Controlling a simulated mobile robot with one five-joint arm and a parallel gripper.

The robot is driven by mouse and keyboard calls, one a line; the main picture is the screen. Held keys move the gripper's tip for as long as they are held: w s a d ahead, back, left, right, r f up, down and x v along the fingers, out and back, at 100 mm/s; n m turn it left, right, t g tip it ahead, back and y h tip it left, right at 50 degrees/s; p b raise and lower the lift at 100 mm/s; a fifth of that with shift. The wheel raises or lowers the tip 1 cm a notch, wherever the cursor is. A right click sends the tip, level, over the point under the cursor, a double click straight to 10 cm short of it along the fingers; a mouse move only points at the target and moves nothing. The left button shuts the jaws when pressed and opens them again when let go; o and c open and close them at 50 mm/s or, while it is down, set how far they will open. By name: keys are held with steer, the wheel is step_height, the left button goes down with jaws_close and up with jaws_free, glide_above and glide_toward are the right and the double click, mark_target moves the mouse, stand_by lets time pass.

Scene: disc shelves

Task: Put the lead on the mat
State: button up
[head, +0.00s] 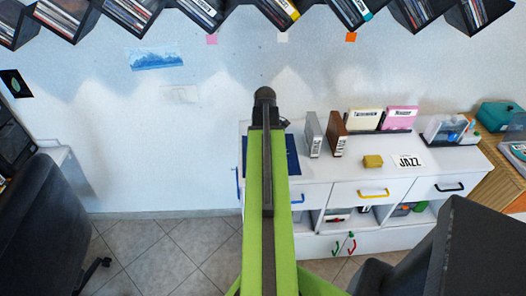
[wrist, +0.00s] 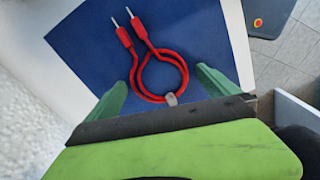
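The red lead (wrist: 160,70) shows in the wrist view as a loop with two metal-tipped plugs pointing up and a small grey tie at its near side. It appears to lie on the dark blue mat (wrist: 88,50), inside the mat's edges. My gripper (wrist: 161,78) is open, with one green finger on each side of the loop and visible gaps between. I cannot tell how far the fingertips are above the mat. In the head view the mat (head: 291,155) lies at the left end of the white cabinet top, partly behind my arm; the lead is hidden there.
On the cabinet top (head: 335,168), right of the mat, stand a grey box file (head: 312,134), a brown one (head: 336,134), a yellow block (head: 373,161) and a JAZZ card (head: 409,161). Disc shelves (head: 205,12) hang above on the wall. A dark chair (head: 40,220) stands left.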

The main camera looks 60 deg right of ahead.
steer(key=shift+r, duration=0.15)
step_height(320, 180, up, 12)
steer(key=p, duration=1.2)
steer(key=w+a+m, duration=0.1)
steer(key=w+a, duration=0.8)
steer(key=a, duration=0.3)
steer(key=w+a+m, duration=0.1)
steer(key=w+a, duration=0.7)
steer(key=a, duration=0.5)
steer(key=w+a+m, duration=0.2)
steer(key=w+a, duration=0.1)
steer(key=a, duration=2.2)
steer(key=shift+a, duration=0.35)
